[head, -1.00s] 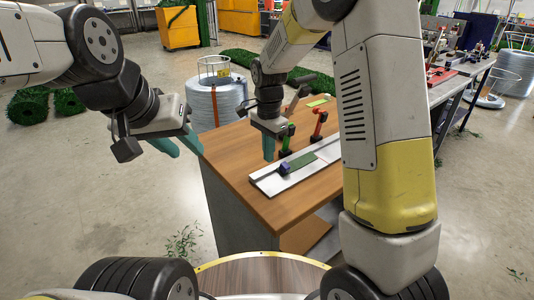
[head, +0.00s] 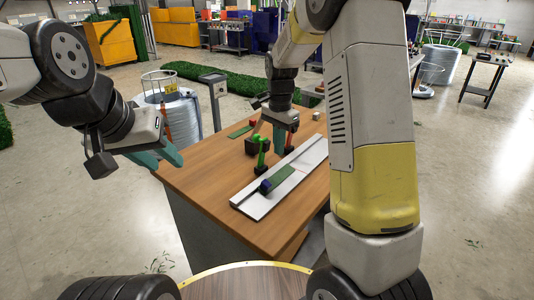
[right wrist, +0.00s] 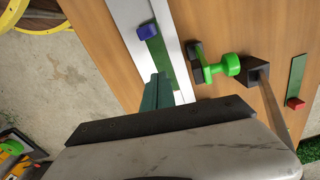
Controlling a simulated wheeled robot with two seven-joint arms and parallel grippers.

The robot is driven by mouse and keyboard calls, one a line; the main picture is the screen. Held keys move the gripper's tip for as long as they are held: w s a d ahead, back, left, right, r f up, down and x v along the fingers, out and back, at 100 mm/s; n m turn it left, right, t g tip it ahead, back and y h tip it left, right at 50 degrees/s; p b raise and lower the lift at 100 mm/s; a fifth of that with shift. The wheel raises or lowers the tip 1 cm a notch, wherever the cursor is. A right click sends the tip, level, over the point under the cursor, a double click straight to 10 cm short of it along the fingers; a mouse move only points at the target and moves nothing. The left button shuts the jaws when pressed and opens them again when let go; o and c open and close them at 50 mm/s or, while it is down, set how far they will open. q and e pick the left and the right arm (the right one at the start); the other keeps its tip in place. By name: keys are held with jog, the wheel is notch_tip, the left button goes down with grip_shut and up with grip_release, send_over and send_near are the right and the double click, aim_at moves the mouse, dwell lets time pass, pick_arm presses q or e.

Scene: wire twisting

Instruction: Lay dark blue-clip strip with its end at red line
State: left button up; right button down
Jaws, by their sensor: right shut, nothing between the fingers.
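The green strip (head: 283,175) with the dark blue clip (head: 265,186) lies on the long white-grey board (head: 250,208), clip at its near end. In the right wrist view, the strip (right wrist: 158,58) and clip (right wrist: 147,32) lie beyond my fingertips. My right gripper (head: 279,150) is shut and empty, above the table near the strip's far end; the height gap is unclear. It also shows in the right wrist view (right wrist: 157,78). I cannot make out a red line.
A black block (right wrist: 263,69) sits near the green one. Another green strip (right wrist: 298,72) with a red clip (right wrist: 295,103) lies farther left on the wooden table (head: 200,180). The front tabletop is clear.

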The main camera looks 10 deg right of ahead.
aim_at(278, 179)
notch_tip(278, 179, down, 8)
jog(key=shift+f, duration=0.25)
jog(key=shift+s+a+f, duration=0.2)
jog(key=shift+s+a, duration=0.25)
jog(key=shift+a, duration=0.2)
jog(key=shift+s+a+f, duration=0.2)
jog(key=shift+s+a, duration=0.25)
jog(key=shift+a, duration=0.15)
jog(key=shift+s+a, duration=0.35)
jog(key=shift+a, duration=0.05)
jog(key=shift+s+a, duration=0.7)
jog(key=shift+a, duration=0.2)
